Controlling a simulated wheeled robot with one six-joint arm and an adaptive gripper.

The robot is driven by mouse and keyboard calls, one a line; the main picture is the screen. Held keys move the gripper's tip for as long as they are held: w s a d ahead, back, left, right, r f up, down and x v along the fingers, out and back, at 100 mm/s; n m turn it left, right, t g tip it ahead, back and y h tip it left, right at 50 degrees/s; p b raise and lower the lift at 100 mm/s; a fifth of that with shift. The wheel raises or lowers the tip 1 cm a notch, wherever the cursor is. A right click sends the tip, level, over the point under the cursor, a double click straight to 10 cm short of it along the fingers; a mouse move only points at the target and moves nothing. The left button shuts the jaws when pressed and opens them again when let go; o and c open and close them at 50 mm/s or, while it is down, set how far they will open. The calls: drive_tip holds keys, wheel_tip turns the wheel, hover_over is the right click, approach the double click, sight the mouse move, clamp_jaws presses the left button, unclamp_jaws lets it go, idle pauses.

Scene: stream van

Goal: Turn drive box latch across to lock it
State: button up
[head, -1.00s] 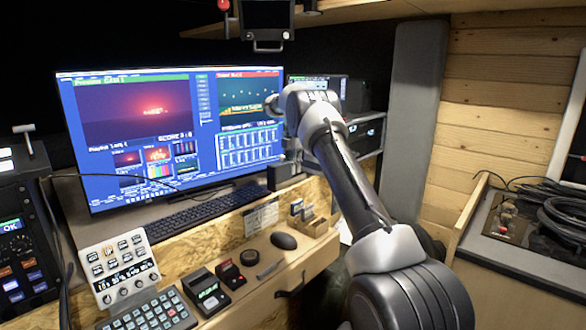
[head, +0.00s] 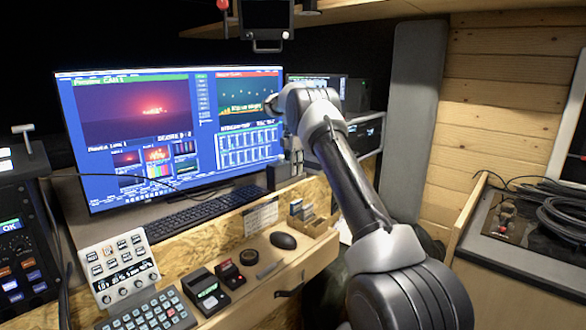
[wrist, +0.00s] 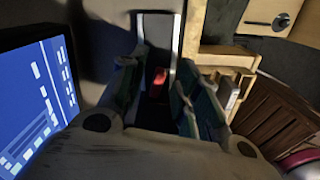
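My gripper (head: 291,158) points down beside the right edge of the big monitor, in front of a small dark box (head: 282,176). In the wrist view my gripper (wrist: 157,88) has its two green-padded fingers apart. A small red part (wrist: 158,79) shows in the gap between them, farther off, against a dark surface. It may be the drive box latch, but its shape and which way it is turned are too small and dark to tell. I cannot see contact between the fingers and the red part. Nothing is visibly held.
The big monitor (head: 165,140) stands close at the left of my gripper. A keyboard (head: 190,208) lies below it. A tall grey panel (head: 411,130) stands at the right.

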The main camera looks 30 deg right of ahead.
wheel_tip(320, 180, up, 12)
idle(0.6)
drive_tip(key=shift+c, duration=0.4)
